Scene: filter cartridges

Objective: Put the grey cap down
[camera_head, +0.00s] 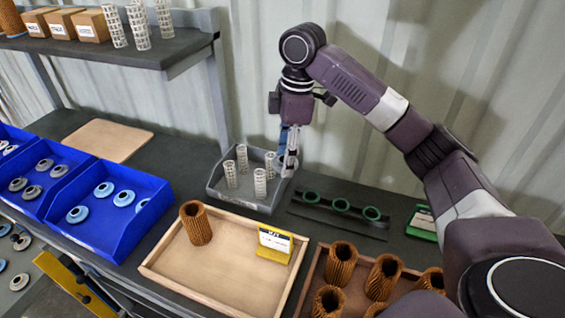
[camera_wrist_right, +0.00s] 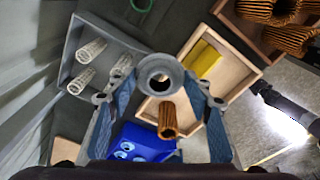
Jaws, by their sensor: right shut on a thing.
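My right gripper (camera_head: 289,150) is shut on the grey cap (camera_wrist_right: 147,72), a ring with a round central hole. In the wrist view the cap sits between the blue-padded fingers (camera_wrist_right: 160,88). In the head view the gripper hangs over the back right of the grey tray (camera_head: 263,207), and the cap is mostly hidden by the fingers. The tray holds several white mesh cores (camera_head: 242,158); they also show in the wrist view (camera_wrist_right: 92,50). More grey caps (camera_head: 32,191) lie in a blue bin at left. I do not see my left gripper.
A wooden tray (camera_head: 215,293) with a brown pleated filter (camera_head: 196,223) and a yellow card (camera_head: 275,244) lies in front. A dark rack with green rings (camera_head: 341,204) is right of the grey tray. Blue bins (camera_head: 140,233) stand left; a tan board (camera_head: 108,140) lies behind them.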

